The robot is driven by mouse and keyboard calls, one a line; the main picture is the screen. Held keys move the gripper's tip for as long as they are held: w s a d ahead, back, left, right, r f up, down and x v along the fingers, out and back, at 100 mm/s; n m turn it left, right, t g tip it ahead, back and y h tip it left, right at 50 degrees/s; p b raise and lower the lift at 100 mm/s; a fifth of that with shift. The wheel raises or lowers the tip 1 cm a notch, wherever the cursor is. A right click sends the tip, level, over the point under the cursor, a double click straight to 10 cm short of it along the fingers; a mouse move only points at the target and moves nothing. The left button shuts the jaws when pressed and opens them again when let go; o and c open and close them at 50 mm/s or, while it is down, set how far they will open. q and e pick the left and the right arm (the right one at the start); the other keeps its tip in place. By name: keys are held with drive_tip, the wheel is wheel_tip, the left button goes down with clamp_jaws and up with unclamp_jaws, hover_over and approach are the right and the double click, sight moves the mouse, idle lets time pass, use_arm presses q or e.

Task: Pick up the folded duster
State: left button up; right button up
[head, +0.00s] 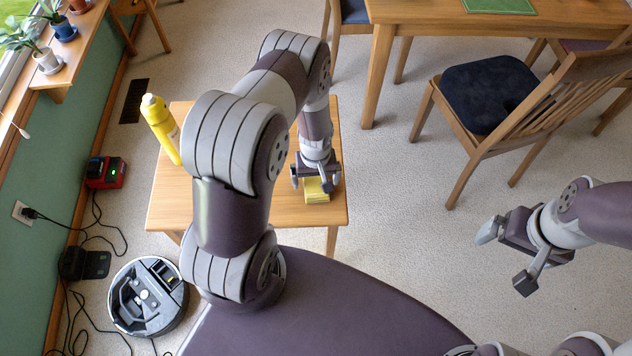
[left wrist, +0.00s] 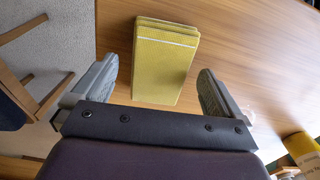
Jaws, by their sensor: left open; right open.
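The folded duster (head: 316,190) is a yellow folded cloth lying on the small wooden table (head: 165,200). In the left wrist view the duster (left wrist: 165,62) lies ahead of my left gripper, roughly between the lines of its two fingers, and shows a pale stripe near its far end. My left gripper (head: 314,182) is open and close above the duster, hiding part of it in the head view. In the left wrist view its fingers (left wrist: 158,92) are spread wider than the duster, with nothing held. My right gripper (head: 508,258) is open and empty, over the floor at right.
A yellow bottle (head: 161,130) stands on the table's left side. A robot vacuum (head: 147,296), cables and a red charger (head: 106,172) lie left. A chair (head: 490,95) and a larger table (head: 420,12) stand at the back right. Plants line the sill.

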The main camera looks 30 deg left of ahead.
sight(318, 184)
use_arm(q)
drive_tip(key=shift+f, duration=0.7)
drive_tip(key=c, duration=1.1)
drive_tip(key=shift+r, duration=0.15)
drive_tip(key=shift+r, duration=0.3)
drive_tip(key=r, duration=0.2)
drive_tip(key=d+r, duration=0.1)
drive_tip(key=r, duration=0.1)
drive_tip(key=shift+s, duration=0.2)
drive_tip(key=s+d+r, duration=0.1)
drive_tip(key=d+r, duration=0.1)
drive_tip(key=d, duration=0.1)
drive_tip(key=s+d+r, duration=0.2)
drive_tip(key=d, duration=0.1)
drive_tip(key=s+d+r, duration=0.2)
drive_tip(key=d, duration=0.1)
drive_tip(key=shift+s+d+r, duration=0.1)
